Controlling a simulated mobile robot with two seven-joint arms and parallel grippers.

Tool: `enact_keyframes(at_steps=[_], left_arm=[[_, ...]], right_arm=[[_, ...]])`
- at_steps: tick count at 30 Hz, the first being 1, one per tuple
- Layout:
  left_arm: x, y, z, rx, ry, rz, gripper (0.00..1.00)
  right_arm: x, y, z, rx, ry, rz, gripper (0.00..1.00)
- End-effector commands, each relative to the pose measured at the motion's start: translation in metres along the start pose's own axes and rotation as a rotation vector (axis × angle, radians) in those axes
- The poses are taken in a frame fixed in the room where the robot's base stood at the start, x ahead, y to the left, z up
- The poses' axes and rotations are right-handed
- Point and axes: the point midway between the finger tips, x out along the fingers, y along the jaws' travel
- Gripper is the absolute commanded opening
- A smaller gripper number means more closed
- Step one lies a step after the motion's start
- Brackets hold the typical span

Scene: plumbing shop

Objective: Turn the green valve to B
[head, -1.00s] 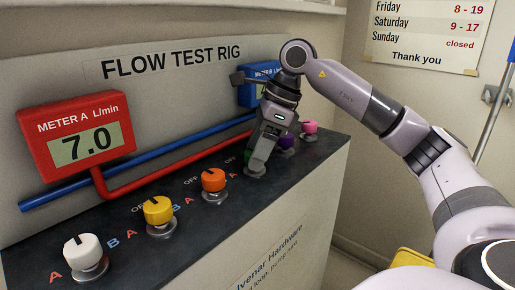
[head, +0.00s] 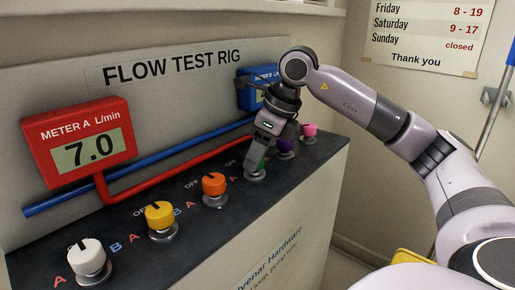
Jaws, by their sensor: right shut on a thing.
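The green valve (head: 262,166) stands in the row of knobs on the dark bench top, right of the orange knob. Only a sliver of its green shows, and its marks are mostly covered by my gripper. My right gripper (head: 256,168) points down over it and is shut on it. The knob's pointer direction is hidden. My left gripper is not in the head view.
White (head: 86,257), yellow (head: 160,215) and orange (head: 214,184) knobs stand to the left; purple (head: 286,146) and pink (head: 309,130) knobs stand close on the right. Red meter A (head: 82,142) reads 7.0. Blue meter B (head: 255,88) is partly hidden behind my arm.

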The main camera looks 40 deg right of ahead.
Motion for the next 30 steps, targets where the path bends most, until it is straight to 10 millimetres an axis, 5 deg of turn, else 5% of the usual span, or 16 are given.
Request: enact_keyframes(at_steps=[15, 30], left_arm=[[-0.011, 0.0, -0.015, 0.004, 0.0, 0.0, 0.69], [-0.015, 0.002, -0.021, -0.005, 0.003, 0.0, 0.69]], right_arm=[[-0.002, 0.003, 0.002, 0.419, -0.003, -0.176, 0.14], [0.0, 0.004, 0.002, 0.613, -0.003, -0.254, 0.14]])
